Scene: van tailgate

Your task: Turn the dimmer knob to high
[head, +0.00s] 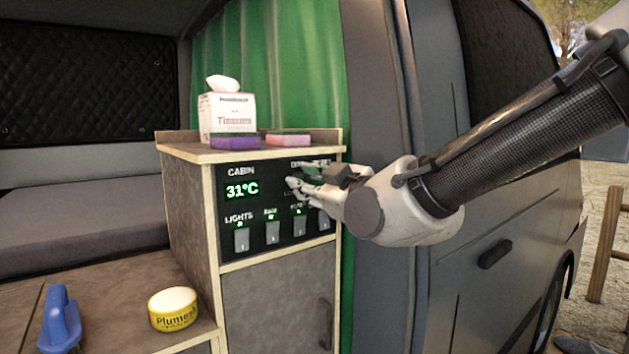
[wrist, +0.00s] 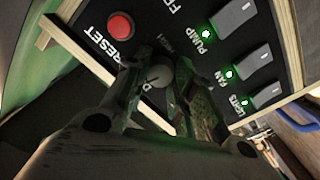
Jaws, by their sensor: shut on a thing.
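The dimmer knob (wrist: 157,76) is a small pale round knob on the black control panel (head: 262,187). In the wrist view it sits between the two fingers of my gripper (wrist: 156,82), which are shut on it. Part of the printed dimmer label is covered by the fingers, and a small "HIGH" mark shows beside the knob. I cannot tell which way the knob points. In the head view my gripper (head: 297,182) reaches the panel's upper right from the right and hides the knob.
A red reset button (wrist: 121,24) is close beside my fingers. A row of rocker switches (head: 272,232) with green lights runs below. A tissue box (head: 228,115), purple sponge (head: 235,143) and pink sponge (head: 288,140) stand on the cabinet top. A blue brush (head: 60,318) and yellow tin (head: 173,309) are lower left.

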